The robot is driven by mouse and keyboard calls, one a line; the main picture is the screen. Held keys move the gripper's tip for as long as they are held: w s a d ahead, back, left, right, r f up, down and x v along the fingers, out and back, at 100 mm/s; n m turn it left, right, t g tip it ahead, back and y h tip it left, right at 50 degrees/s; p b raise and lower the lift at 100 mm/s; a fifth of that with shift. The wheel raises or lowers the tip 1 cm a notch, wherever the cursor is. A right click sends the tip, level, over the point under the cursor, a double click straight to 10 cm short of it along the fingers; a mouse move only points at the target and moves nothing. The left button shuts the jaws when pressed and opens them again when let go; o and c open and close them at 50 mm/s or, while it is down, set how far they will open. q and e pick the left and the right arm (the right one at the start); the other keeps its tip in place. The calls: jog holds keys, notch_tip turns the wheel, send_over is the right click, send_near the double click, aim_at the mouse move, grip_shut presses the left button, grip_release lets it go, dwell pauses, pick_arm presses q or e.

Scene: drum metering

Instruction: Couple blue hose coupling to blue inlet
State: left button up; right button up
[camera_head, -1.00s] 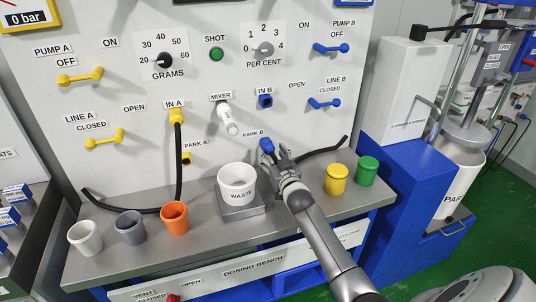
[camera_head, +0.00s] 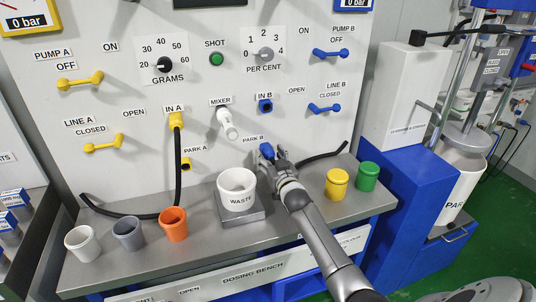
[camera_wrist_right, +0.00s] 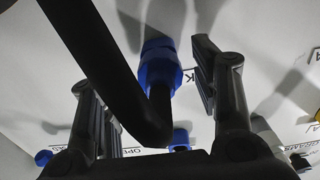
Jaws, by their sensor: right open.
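The blue hose coupling (camera_head: 266,150) sits at the PARK B spot on the white panel, with a black hose on it. My right gripper (camera_head: 272,161) is at it, open. In the right wrist view the coupling (camera_wrist_right: 160,65) and its hose lie between the two spread fingers of the gripper (camera_wrist_right: 146,80), with a visible gap at the right finger. The blue inlet (camera_head: 265,103), labelled IN B, is on the panel above the coupling, with nothing plugged in. My left gripper is not in view.
The white mixer outlet (camera_head: 227,124) juts out left of the blue inlet. Below it stands the WASTE cup (camera_head: 238,190). The yellow coupling (camera_head: 176,120) is at IN A. Yellow (camera_head: 336,183) and green (camera_head: 368,176) containers stand right of my arm.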

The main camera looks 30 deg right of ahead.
aim_at(272, 158)
dwell(0.7)
grip_shut()
jog(key=shift+p+v, duration=2.35)
jog(key=shift+v, duration=0.65)
jog(key=shift+s, duration=0.15)
jog(key=shift+s+a+r+p, duration=0.1)
jog(key=shift+s+p, duration=0.35)
jog(key=shift+p, duration=0.05)
jog(key=p+v, duration=0.1)
jog(key=v, duration=0.2)
jog(key=shift+p, duration=0.3)
jog(key=shift+w, duration=0.1)
